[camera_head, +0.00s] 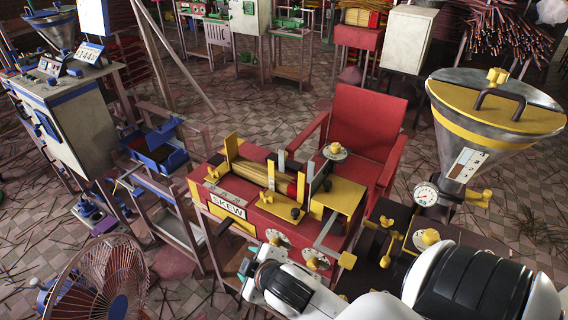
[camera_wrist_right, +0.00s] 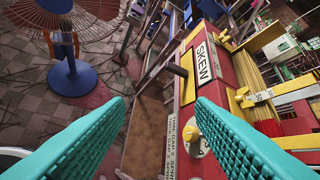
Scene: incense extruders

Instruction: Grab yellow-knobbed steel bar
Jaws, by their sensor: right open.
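The steel bar (camera_head: 329,234) juts from the right front of the red machine (camera_head: 262,207) in the head view. It slants down to the front and ends in a yellow knob (camera_head: 347,260). I cannot pick this bar out for sure in the wrist view. My right gripper (camera_wrist_right: 157,103) has two teal fingers spread wide with nothing between them. In the head view my right arm comes in from the lower right, and its hand is low in front of the machine, left of the yellow knob; the fingers are mostly hidden. My left gripper is not in view.
The SKEW sign (camera_head: 228,206) is on the machine's front. A red chair (camera_head: 366,130) stands behind it. A fan (camera_head: 98,280) stands at the lower left. A steel hopper with a yellow rim (camera_head: 465,135) rises at the right. Tiled floor with scattered sticks lies around.

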